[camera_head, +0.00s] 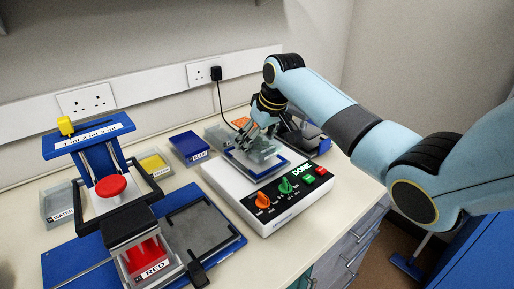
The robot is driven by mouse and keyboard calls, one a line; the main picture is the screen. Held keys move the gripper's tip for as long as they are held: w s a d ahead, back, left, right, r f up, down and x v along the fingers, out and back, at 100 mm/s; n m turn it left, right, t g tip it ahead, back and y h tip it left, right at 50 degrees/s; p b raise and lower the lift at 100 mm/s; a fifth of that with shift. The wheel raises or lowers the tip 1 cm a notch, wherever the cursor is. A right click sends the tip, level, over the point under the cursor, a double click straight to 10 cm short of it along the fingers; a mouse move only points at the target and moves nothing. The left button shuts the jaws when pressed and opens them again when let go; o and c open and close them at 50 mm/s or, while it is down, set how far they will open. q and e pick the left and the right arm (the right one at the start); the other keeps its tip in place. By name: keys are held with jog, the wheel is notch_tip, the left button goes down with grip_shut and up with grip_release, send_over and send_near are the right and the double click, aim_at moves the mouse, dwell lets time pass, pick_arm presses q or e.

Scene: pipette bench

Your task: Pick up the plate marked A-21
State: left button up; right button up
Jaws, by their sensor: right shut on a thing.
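A clear plate (264,158) is at the blue-edged platform on top of a white control box (227,187). I cannot read any A-21 mark on it at this size. My right gripper (262,142) reaches down from the upper right and is shut on this plate. The fingers hide part of the plate, and I cannot tell whether it rests on the platform or is just above it. My left gripper is out of view.
The control box has an orange knob (264,201), a green knob (286,186) and a lit DONE sign (302,169). A blue tray (190,147) and a yellow tray (154,164) stand behind. A blue pipetting stand (89,146) and a red trough (146,257) are at left.

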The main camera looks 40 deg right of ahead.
jog(key=shift+d+r, duration=0.15)
jog(key=shift+r, duration=0.3)
jog(key=s+d+r+b, duration=0.1)
jog(key=s+d+r, duration=0.6)
jog(key=d, duration=0.2)
jog(key=shift+b, duration=0.4)
notch_tip(320, 180, up, 3)
jog(key=p, duration=0.4)
jog(key=shift+f+p, duration=0.1)
jog(key=shift+p, duration=0.2)
